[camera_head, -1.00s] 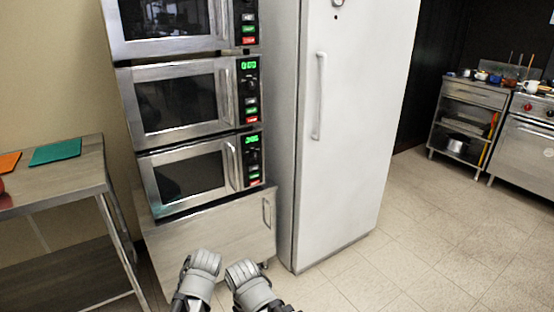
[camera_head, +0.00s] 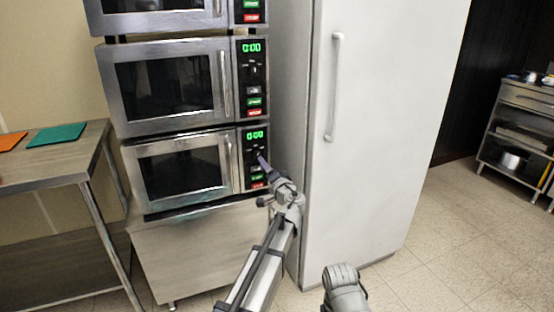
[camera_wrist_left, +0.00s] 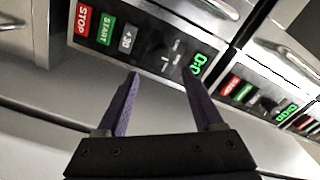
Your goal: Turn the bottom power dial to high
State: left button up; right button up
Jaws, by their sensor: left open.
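The bottom microwave (camera_head: 185,172) is the lowest of the stack in the head view. Its control panel shows a green 0:00 display (camera_head: 255,135), with the small dark power dial (camera_head: 253,154) below it, partly covered by my finger. My left gripper (camera_head: 262,160) reaches up to this panel from the lower right. In the left wrist view its purple fingers (camera_wrist_left: 160,76) are open and apart, with the dark dial (camera_wrist_left: 172,54) and its white marks ahead of the gap. I cannot tell contact or the dial's setting. My right gripper is not in view.
Another microwave (camera_head: 168,85) with its own dial sits directly above. A tall white fridge (camera_head: 375,130) stands close to the right of my left arm. A metal table (camera_head: 70,160) with a green board (camera_head: 57,135) is at the left.

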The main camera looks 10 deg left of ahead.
aim_at(258, 156)
pick_arm(q)
jog(key=shift+x, duration=3.9)
jog(key=shift+s+a, duration=0.1)
grip_shut()
